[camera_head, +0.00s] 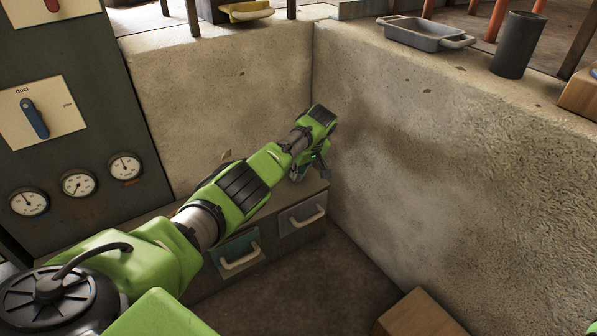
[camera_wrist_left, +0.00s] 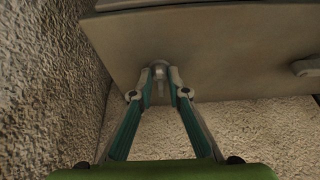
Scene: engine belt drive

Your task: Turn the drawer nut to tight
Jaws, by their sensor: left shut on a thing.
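The drawer nut (camera_wrist_left: 159,71) is a small grey metal piece on the plain end panel (camera_wrist_left: 225,52) of the drawer unit in the left wrist view. A short narrow piece hangs below it. My left gripper (camera_wrist_left: 159,80) has its two fingertips closed around the nut, one on each side. In the head view my left arm reaches over the drawer unit, and the left gripper (camera_head: 318,170) is at its far right end near the wall corner. The nut is hidden there. I cannot read whether the nut is loose or tight. My right gripper is out of view.
The drawer unit has a grey drawer (camera_head: 301,216) and a teal drawer (camera_head: 238,247), both with pale handles. A rough concrete wall (camera_head: 440,170) stands close to the right of the gripper. A wooden box (camera_head: 418,316) is on the floor. A gauge panel (camera_head: 75,130) is left.

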